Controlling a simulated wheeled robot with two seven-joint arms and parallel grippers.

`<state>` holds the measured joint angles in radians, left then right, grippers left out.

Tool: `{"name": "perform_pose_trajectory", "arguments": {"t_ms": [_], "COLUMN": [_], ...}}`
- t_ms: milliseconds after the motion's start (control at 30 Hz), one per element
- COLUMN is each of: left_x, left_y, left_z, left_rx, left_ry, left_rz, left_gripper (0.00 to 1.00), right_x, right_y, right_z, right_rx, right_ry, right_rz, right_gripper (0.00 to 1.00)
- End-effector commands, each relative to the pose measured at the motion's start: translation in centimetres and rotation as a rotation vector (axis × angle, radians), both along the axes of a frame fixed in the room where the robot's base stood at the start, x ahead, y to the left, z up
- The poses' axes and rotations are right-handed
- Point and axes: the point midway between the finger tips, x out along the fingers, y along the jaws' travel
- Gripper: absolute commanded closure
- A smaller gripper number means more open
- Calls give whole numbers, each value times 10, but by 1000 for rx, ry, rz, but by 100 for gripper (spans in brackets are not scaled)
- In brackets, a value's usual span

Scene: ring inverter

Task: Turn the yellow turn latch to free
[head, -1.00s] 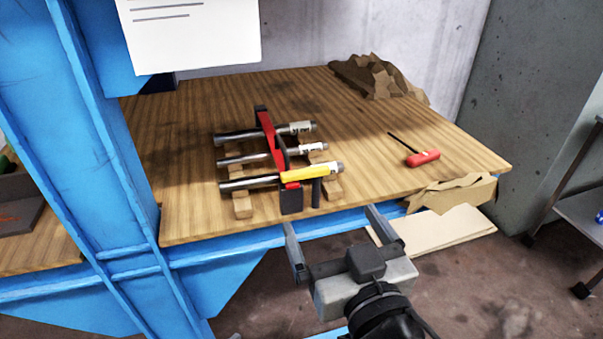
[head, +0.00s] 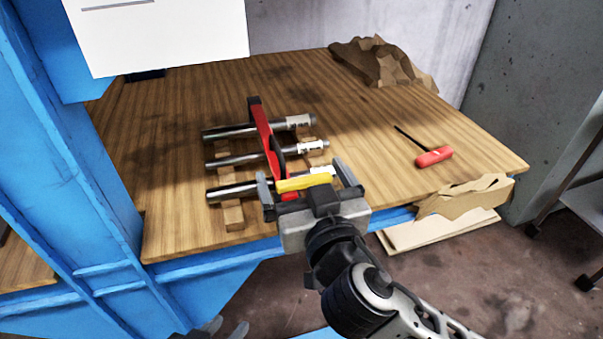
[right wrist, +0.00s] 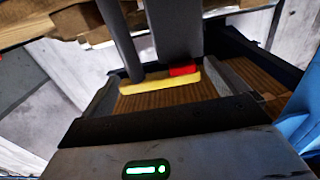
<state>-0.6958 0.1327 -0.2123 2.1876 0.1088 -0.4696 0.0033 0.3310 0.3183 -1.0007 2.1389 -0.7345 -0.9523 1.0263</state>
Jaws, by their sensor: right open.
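The yellow turn latch (head: 304,183) is a bar at the near end of a red and black clamp frame (head: 265,135). In the head view it lies roughly crosswise. My right gripper (head: 304,175) is open, its fingers to either side of the latch. In the right wrist view the yellow latch (right wrist: 160,97) spans much of the gap between the fingers, with a red part (right wrist: 184,70) beside it; I cannot tell whether it touches a finger. My left gripper (head: 226,327) only just shows at the bottom edge; its opening is unclear.
Several metal tubes (head: 228,131) lie through the frame on wooden blocks (head: 232,214). A red-handled tool (head: 434,156) lies to the right on the wooden bench (head: 370,195). Torn cardboard (head: 384,62) is at the back. A blue post (head: 70,160) stands at left.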

Motion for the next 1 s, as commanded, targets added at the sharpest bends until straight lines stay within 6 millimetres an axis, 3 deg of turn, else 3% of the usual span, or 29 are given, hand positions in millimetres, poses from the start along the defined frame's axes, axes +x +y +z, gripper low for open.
{"name": "perform_pose_trajectory", "arguments": {"t_ms": [67, 100, 233, 267, 667, 1000], "left_x": [0, 0, 0, 0, 0, 1], "left_y": [0, 0, 0, 0, 0, 3], "left_z": [-1, -1, -1, -1, 2, 15], "left_rx": [0, 0, 0, 0, 5, 32], "left_ry": [1, 1, 2, 2, 2, 5], "left_rz": [0, 0, 0, 0, -1, -4], "left_gripper": [64, 64, 64, 64, 64, 64], "right_x": [0, 0, 0, 0, -1, -4], "right_y": [0, 0, 0, 0, -2, -5], "right_z": [0, 0, 0, 0, 1, 4], "right_rx": [0, 0, 0, 0, 0, -2], "right_ry": [0, 0, 0, 0, -1, 1], "right_rz": [0, 0, 0, 0, 58, 304], "right_gripper": [2, 7, 44, 47, 46, 46]}}
